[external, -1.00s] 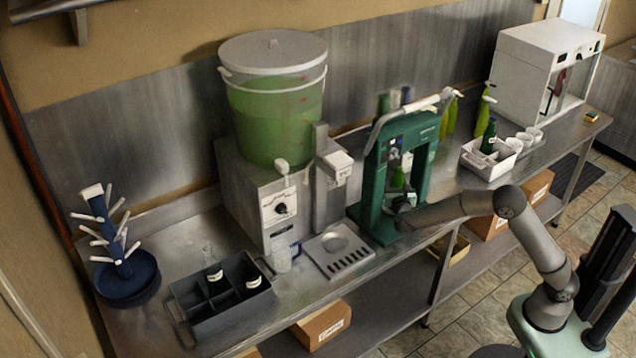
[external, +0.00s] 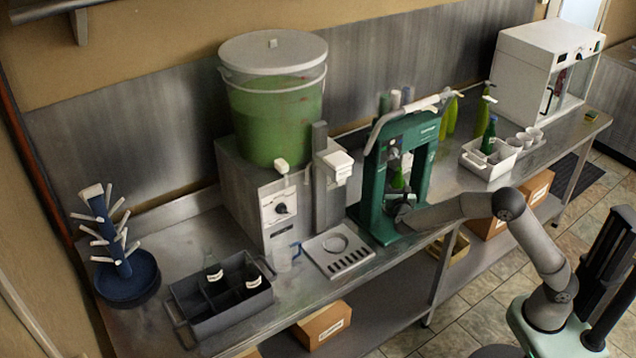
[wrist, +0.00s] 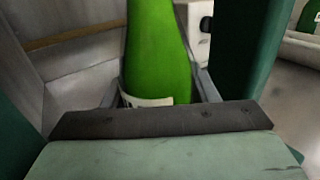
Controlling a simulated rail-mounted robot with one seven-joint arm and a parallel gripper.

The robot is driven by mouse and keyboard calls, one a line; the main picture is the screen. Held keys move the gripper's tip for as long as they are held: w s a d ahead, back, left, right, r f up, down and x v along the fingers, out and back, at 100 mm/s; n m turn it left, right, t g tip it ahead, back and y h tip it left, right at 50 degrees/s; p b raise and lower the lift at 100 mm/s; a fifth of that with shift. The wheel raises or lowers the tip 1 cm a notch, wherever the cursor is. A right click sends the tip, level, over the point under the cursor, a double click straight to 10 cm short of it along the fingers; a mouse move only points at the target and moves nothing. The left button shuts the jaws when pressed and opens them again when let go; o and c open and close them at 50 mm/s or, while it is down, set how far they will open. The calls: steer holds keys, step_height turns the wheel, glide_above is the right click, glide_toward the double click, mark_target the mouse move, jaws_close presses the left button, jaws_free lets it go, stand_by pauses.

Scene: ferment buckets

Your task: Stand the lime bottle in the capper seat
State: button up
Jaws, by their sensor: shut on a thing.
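The lime bottle (wrist: 158,55) stands upright between the fingers of my gripper (wrist: 160,92) in the wrist view, with part of a white label showing low on it. In the external view the lime bottle (external: 398,178) is inside the frame of the green capper (external: 377,195), and my gripper (external: 402,212) reaches in from the front right. My gripper is shut on the bottle. The bottle's base and the capper seat are hidden behind my gripper, so I cannot tell whether they touch.
The capper's posts stand close on both sides of my gripper. A drip tray (external: 318,262) and a bucket dispenser (external: 250,190) are to the left. A white caddy (external: 482,168) with a dark green bottle (external: 489,136) is to the right. A grey crate (external: 195,318) stands front left.

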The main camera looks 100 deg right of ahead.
steer(key=shift+f, duration=0.1)
stand_by(0.3)
steer(key=o, duration=1.6)
steer(key=shift+f, duration=0.1)
steer(key=shift+a, duration=0.1)
steer(key=b+v, duration=0.1)
steer(key=v, duration=1.6)
steer(key=shift+a, duration=0.15)
